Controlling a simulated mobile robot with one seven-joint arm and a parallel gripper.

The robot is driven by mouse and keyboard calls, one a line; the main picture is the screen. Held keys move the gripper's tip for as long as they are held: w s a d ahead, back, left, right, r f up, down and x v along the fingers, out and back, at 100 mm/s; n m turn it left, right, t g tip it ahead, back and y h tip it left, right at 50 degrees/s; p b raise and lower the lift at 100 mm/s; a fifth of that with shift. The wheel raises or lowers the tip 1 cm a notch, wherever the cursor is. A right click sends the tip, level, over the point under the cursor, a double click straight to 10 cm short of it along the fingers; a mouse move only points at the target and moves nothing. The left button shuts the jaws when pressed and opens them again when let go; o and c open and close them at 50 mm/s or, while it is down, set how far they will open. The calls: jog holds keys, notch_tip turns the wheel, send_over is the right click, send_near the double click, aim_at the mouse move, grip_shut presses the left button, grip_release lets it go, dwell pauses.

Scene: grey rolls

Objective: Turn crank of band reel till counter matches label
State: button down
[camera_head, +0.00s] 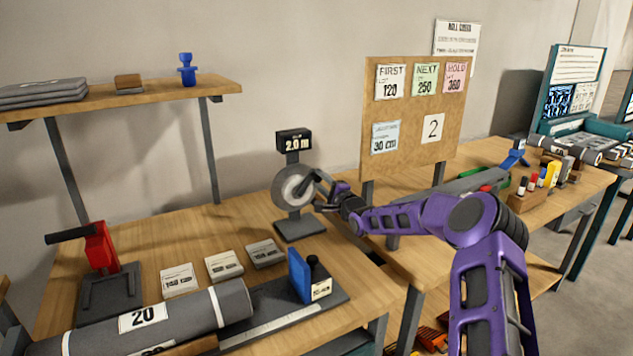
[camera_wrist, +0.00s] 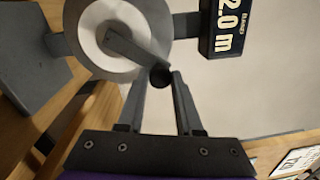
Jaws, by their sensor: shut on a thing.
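The band reel (camera_head: 286,190) is a grey and white disc on a stand at the back of the near bench. Its counter (camera_head: 293,142) is a black box reading 2.0 m; in the wrist view the counter (camera_wrist: 229,28) shows the same figure sideways. The crank arm (camera_wrist: 135,50) runs from the hub to a dark knob (camera_wrist: 160,76). My gripper (camera_head: 327,192) is at the right side of the reel, its fingers shut on the crank knob.
A board (camera_head: 411,110) with cards stands right of the reel, behind my arm. A shelf (camera_head: 150,97) overhangs the left.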

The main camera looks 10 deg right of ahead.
jog(key=shift+w+d+f+m+h+b, duration=0.15)
jog(key=shift+d+f+m+b, duration=0.55)
jog(key=shift+m, duration=1.05)
jog(key=shift+w+d+f+m+h+b, duration=0.2)
jog(key=shift+f+m+b, duration=0.35)
jog(key=shift+f+m, duration=0.9)
jog(key=shift+w+d+f+m+h+b, duration=0.15)
jog(key=shift+d+f+m+b, duration=0.3)
jog(key=shift+m, duration=1.65)
jog(key=shift+a+f, duration=0.1)
jog(key=c, duration=0.6)
grip_release()
jog(key=shift+s, duration=0.15)
jog(key=v, duration=1.7)
jog(key=shift+s+f+p, duration=0.1)
jog(key=shift+p, duration=0.3)
